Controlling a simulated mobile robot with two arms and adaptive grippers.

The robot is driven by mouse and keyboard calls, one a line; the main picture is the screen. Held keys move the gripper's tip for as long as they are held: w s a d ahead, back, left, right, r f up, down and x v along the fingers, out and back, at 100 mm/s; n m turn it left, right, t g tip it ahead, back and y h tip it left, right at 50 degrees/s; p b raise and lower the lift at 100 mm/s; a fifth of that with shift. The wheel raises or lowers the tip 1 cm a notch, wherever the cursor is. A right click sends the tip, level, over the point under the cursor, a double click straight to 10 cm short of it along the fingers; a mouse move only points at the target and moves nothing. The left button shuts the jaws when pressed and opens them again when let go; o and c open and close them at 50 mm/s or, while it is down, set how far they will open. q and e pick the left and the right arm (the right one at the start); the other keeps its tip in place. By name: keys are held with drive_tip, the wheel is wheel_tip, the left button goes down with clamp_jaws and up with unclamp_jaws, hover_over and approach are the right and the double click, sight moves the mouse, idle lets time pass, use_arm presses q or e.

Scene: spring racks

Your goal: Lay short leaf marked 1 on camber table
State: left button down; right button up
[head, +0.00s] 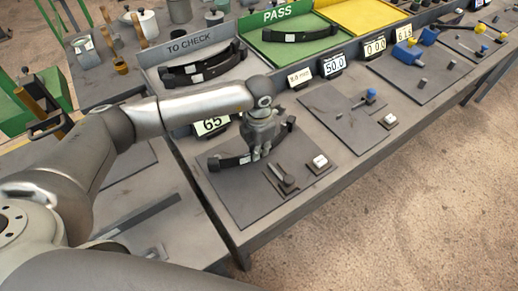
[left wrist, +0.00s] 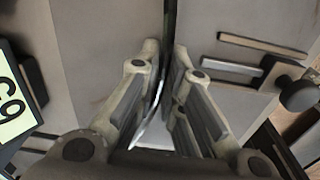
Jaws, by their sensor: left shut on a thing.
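My left gripper (head: 262,152) points down over the first dark plate, the one beside the sign reading 65, which looks like the camber table (head: 240,205). It is shut on a dark, curved leaf (head: 228,162) with a pale tag; the leaf sticks out on both sides of the fingers. I cannot read a number on it, nor tell whether it touches the plate. In the left wrist view, the fingers (left wrist: 166,52) stand close together around the leaf's thin dark edge (left wrist: 170,14). My right gripper is not in view.
A small clamp (head: 282,178) and a white-topped button (head: 320,162) stand at the plate's front right. The TO CHECK tray (head: 222,76) holds dark leaves. The green PASS tray (head: 270,50) holds one. More measuring stations line the bench to the right.

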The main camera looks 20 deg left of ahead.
use_arm(q)
drive_tip(key=shift+w+a, duration=0.1)
idle(0.6)
drive_tip(key=c, duration=1.5)
unclamp_jaws()
drive_tip(key=shift+f, duration=0.1)
drive_tip(key=o, duration=0.5)
drive_tip(key=shift+r+p, duration=2.05)
drive_tip(key=shift+r, duration=2)
drive_tip(key=shift+f, duration=0.15)
